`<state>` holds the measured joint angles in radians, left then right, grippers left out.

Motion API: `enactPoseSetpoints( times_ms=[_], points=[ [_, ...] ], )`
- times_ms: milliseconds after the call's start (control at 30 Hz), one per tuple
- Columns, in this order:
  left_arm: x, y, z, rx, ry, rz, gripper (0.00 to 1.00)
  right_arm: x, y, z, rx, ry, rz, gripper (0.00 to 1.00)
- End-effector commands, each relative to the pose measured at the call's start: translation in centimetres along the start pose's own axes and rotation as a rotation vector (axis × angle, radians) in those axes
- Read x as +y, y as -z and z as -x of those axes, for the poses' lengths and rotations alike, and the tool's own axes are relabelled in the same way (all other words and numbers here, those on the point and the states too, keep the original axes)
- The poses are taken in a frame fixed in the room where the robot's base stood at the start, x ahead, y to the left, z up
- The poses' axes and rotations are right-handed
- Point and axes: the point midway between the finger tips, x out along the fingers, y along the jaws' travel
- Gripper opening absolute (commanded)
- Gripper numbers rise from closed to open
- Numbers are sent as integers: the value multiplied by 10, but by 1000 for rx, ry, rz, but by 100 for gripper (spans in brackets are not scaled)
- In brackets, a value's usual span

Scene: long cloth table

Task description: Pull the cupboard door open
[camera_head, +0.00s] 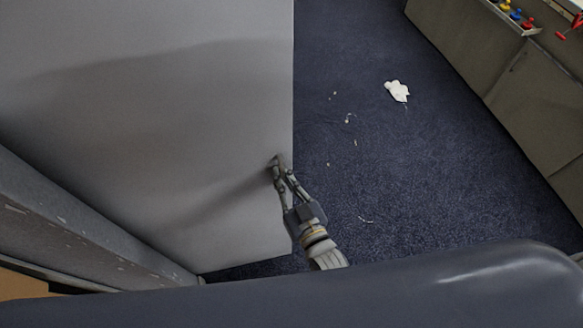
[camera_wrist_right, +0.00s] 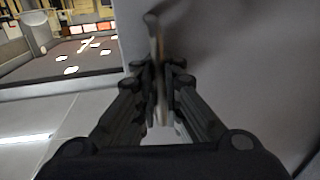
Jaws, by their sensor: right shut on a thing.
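The cupboard door (camera_head: 170,110) is a large plain grey panel filling the left of the head view. A shadow falls across it. My right gripper (camera_head: 279,172) is at the door's face, close to its right edge. In the right wrist view my right gripper (camera_wrist_right: 157,88) is shut around a thin upright bar with a rounded end, the door handle (camera_wrist_right: 152,30). The fingers hide most of the handle. The door's grey face also shows in the right wrist view (camera_wrist_right: 245,60). My left gripper is not in view.
A grey cupboard frame (camera_head: 85,225) runs along the lower left. Dark blue carpet (camera_head: 400,170) lies open to the right, with a crumpled white scrap (camera_head: 397,90) and small litter on it. A long grey-brown cabinet (camera_head: 520,90) stands at the upper right.

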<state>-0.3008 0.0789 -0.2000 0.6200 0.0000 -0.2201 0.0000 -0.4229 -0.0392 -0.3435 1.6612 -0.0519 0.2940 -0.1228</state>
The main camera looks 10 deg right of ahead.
Motion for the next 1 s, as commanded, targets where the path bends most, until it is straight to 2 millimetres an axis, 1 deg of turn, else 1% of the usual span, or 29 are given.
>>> enactPoseSetpoints(
  times_ms=[33, 200, 533, 567, 600, 900, 1000],
  points=[
    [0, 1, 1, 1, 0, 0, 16, -1, 4, 0, 8, 3, 4, 0],
    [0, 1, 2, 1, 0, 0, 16, -5, 4, 2, 9, 10, 5, 0],
    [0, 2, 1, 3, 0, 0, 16, -5, 3, 2, 9, 10, 5, 0],
    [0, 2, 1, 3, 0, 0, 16, -5, 3, 2, 8, 10, 5, 11],
    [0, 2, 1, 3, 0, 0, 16, -5, 3, 2, 8, 10, 5, 16],
    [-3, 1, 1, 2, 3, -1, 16, -6, 2, 2, 5, 12, 3, 16],
    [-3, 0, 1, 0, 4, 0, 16, -6, 1, 7, 3, 12, 3, 16]
  ],
)
